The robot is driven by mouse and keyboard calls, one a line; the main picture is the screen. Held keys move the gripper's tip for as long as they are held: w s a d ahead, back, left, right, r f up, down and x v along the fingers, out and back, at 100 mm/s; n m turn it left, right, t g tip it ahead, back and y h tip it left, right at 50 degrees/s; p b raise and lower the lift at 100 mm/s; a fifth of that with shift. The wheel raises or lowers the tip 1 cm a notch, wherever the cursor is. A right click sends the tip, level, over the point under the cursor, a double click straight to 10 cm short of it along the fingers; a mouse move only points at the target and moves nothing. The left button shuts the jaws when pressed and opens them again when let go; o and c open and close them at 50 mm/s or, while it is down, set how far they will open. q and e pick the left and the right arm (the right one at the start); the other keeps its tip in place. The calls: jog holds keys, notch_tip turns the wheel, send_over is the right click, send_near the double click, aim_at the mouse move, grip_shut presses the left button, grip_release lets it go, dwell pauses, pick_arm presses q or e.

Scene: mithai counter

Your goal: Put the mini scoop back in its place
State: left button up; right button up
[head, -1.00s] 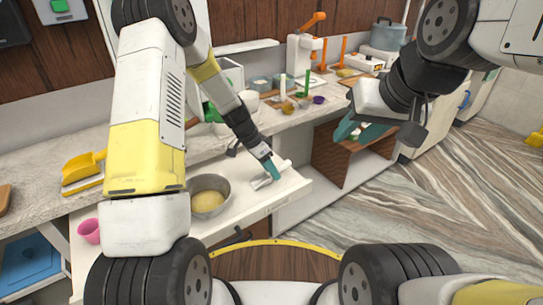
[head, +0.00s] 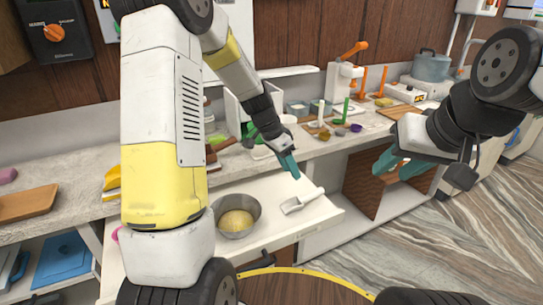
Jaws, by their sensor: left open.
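A small pale grey scoop (head: 302,201) lies on the white pull-out board, to the right of a steel bowl (head: 236,216) of yellow grains. My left gripper (head: 289,166) is just above and behind the scoop, apart from it, with empty jaws. My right gripper (head: 400,167) hangs over the right side, its teal fingers spread and nothing seen between them.
The white board (head: 275,187) has bare room around the scoop. The counter behind holds several small tubs, coloured items and an orange-handled press (head: 343,80). A yellow scoop (head: 112,180) and brown tray (head: 28,203) are at left.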

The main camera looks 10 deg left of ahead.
pick_arm(q)
jog(key=s+a+r+n+t+y, duration=0.1)
jog(key=s+a+r+n+t, duration=0.25)
jog(key=s+r, duration=0.85)
jog(key=s+a+r+n+t, duration=0.1)
jog(key=s+a+r+n, duration=0.1)
jog(key=s, duration=0.4)
jog(key=s+a+r+n+y, duration=0.1)
jog(key=s+a+r+n, duration=0.1)
jog(key=s+r+n, duration=0.2)
jog(key=shift+s+r+t, duration=0.35)
jog(key=shift+s+r, duration=0.35)
jog(key=shift+s, duration=0.25)
